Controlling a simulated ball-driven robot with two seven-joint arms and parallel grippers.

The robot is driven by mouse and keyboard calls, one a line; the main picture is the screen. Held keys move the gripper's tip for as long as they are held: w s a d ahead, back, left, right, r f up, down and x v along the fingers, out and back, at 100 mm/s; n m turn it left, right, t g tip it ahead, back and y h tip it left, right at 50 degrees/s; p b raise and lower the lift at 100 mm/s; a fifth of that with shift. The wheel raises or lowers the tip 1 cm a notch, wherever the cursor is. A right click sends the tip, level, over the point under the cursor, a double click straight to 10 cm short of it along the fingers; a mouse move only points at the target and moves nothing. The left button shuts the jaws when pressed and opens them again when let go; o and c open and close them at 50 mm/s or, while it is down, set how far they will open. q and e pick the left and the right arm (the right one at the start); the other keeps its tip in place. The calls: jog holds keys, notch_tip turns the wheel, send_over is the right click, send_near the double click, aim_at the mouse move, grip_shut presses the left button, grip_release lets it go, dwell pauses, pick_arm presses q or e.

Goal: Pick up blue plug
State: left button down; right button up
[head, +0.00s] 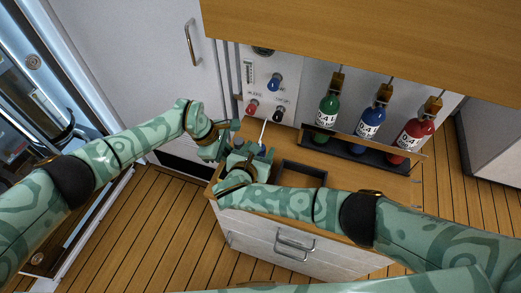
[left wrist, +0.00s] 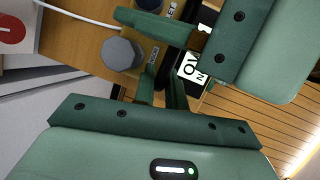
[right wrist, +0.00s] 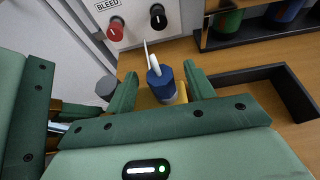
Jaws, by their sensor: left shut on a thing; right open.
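A grey plug (left wrist: 122,55) stands nearby, left of the blue plug in the right wrist view (right wrist: 106,88).
A wall panel with red (right wrist: 115,28) and black (right wrist: 158,15) knobs stands behind. A dark tray (head: 303,172) is right of the grippers. Green (head: 327,110), blue (head: 371,122) and red (head: 413,133) bottles stand in a rack. Both grippers are crowded together.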

jog(key=shift+x, duration=0.9)
jog(key=c, duration=1)
jog(key=shift+c, duration=0.2)
